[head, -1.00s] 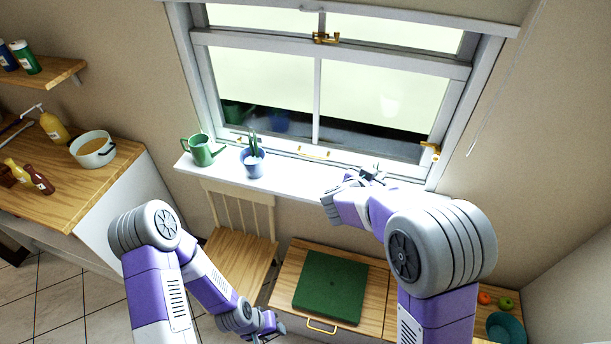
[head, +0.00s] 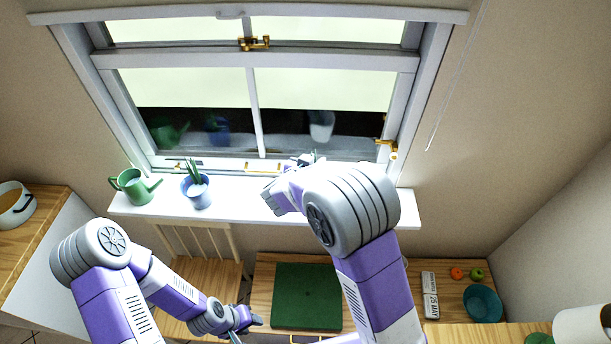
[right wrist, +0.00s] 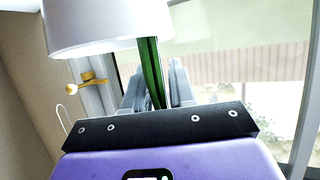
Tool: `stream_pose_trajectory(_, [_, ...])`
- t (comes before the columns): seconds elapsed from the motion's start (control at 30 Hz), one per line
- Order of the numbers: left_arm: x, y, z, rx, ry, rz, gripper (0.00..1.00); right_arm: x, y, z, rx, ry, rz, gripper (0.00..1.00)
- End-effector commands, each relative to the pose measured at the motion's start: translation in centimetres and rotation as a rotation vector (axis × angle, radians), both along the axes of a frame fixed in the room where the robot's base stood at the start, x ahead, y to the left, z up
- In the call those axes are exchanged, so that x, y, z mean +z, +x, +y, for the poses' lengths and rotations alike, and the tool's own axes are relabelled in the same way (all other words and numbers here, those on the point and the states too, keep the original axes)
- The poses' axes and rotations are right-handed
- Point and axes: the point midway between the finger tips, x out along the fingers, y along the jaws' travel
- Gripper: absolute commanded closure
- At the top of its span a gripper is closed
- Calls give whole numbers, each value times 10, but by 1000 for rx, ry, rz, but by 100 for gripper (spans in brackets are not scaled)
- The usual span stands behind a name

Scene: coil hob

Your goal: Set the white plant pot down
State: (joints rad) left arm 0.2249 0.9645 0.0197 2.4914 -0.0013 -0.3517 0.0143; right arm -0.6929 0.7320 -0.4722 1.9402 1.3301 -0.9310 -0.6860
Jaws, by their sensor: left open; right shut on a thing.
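The white plant pot (right wrist: 95,25) fills the upper left of the right wrist view, cut by the top edge. In the head view my right gripper (head: 305,160) is over the white windowsill (head: 375,203), and my arm hides the pot. A white pot-shaped reflection shows in the dark glass above it. My left gripper (head: 250,320) is open and empty, low over the furniture below the sill.
A green watering can (head: 132,186) and a blue pot with a plant (head: 197,192) stand on the sill's left part. The window (head: 250,90) rises behind it. Below are a chair (head: 205,280), a green board (head: 307,295) and a teal bowl (head: 482,303).

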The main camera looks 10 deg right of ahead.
Motion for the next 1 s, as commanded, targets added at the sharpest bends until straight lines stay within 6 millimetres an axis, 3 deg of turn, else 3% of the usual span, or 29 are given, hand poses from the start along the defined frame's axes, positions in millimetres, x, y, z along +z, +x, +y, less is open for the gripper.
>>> stream_pose_trajectory(0.4, [-8,0,0,0,0,-1,57,-42,1,0,0,-2,-3,100])
stream_pose_trajectory(0.8, [-9,1,0,0,0,-1,57,-46,1,0,-1,-2,-5,100])
stream_pose_trajectory(0.83, [-9,1,0,0,0,-1,57,-47,0,0,0,-1,-2,72])
stream_pose_trajectory(1.0, [-9,0,0,0,0,-1,57,-47,0,0,-1,0,-3,50])
